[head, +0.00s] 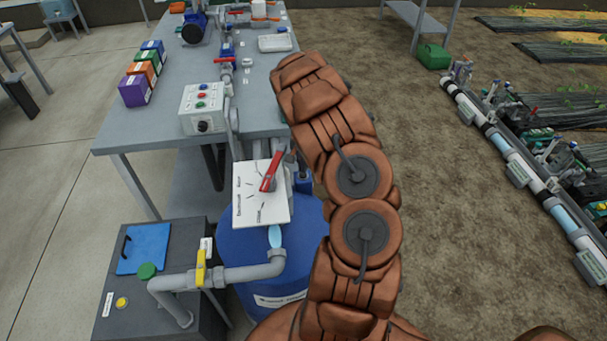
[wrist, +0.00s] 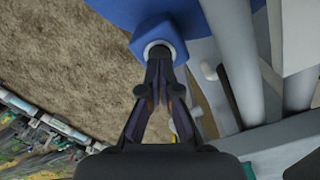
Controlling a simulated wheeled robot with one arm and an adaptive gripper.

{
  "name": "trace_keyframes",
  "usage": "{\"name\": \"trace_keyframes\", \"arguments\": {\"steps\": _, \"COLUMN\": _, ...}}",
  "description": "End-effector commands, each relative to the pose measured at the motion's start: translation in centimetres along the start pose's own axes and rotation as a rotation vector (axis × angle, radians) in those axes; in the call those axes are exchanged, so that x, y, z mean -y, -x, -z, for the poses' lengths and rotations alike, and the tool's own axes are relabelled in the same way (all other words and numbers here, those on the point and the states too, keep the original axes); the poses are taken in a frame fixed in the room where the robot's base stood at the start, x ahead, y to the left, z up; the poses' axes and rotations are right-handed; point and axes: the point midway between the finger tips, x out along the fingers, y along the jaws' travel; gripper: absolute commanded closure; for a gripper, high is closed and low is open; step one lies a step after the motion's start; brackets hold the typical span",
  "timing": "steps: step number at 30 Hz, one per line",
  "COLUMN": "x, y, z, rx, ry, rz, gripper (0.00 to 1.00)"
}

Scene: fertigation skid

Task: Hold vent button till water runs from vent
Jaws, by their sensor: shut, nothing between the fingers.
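My gripper (wrist: 159,66) is shut, its fingertips meeting with nothing between them. In the wrist view the tips are at a pale round part (wrist: 158,46) on the face of a blue block (wrist: 172,25). This round part may be the vent button; the fingertips partly cover it, and I cannot tell whether they touch or press it. In the head view my arm hides the gripper; a small blue part (head: 303,181) shows just left of the arm, beside the white panel. I see no running water, and I cannot make out a vent outlet.
A white panel with a red lever (head: 270,172) stands above a blue barrel (head: 310,245). A grey pipe with a yellow valve handle (head: 200,268) is at lower left. The bench (head: 160,110) carries a control box (head: 202,108). Bare soil lies to the right.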

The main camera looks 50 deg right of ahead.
Motion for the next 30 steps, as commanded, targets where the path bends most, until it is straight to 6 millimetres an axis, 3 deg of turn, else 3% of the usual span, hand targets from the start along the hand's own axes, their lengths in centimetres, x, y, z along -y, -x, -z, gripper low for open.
{"name": "trace_keyframes", "arguments": {"steps": 30, "x": 0.0, "y": -1.6, "z": -0.1, "rx": 0.001, "ry": 0.000, "rz": 0.000, "gripper": 1.00}}
